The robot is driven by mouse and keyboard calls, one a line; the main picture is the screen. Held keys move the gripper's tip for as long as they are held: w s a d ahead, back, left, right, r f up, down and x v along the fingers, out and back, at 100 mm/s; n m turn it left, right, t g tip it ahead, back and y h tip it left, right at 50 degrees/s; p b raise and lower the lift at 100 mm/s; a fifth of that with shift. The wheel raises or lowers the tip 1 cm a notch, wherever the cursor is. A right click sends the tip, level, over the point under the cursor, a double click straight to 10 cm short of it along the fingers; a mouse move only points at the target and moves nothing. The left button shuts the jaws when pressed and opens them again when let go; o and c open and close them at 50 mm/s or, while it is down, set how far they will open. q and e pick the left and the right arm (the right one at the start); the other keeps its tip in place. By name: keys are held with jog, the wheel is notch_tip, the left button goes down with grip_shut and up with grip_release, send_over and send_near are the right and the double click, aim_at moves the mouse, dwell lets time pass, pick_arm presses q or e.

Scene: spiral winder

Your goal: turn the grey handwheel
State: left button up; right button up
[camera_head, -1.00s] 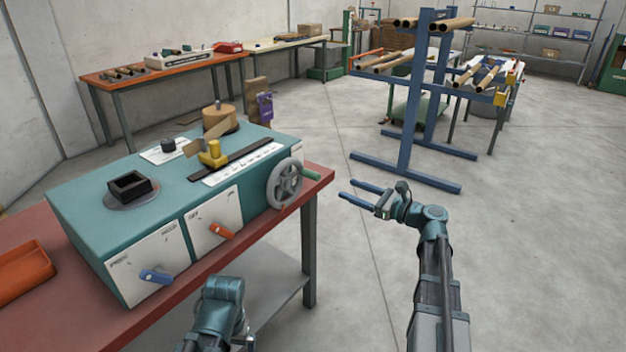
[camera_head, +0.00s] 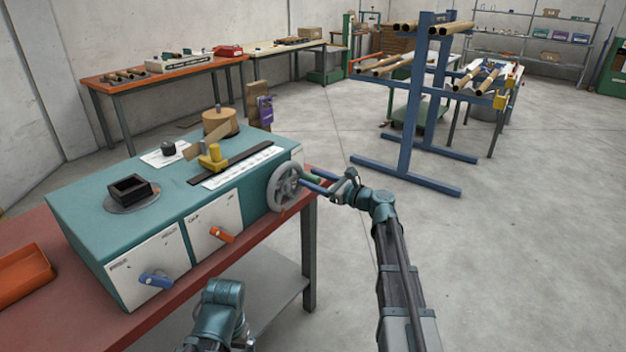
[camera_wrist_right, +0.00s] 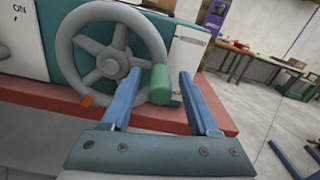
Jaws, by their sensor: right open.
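The grey handwheel (camera_head: 284,187) is on the right end of the teal winder (camera_head: 240,208), with a green crank handle (camera_head: 313,180) on its rim. In the right wrist view the wheel (camera_wrist_right: 107,50) is upright and the green handle (camera_wrist_right: 159,84) points toward the camera. My right gripper (camera_head: 312,182) is open at the handle; its blue fingers (camera_wrist_right: 160,76) stand on either side of the handle in the wrist view. Whether they touch it I cannot tell. My left arm shows at the bottom of the head view, but its gripper is not visible.
The winder stands on a red table (camera_head: 80,322). An orange lever (camera_head: 222,234) and a blue lever (camera_head: 155,279) stick out of its front. A blue rack (camera_head: 414,110) with cardboard tubes stands behind right. The floor right of the table is clear.

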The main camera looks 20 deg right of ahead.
grip_shut()
dwell(0.4)
dwell(1.1)
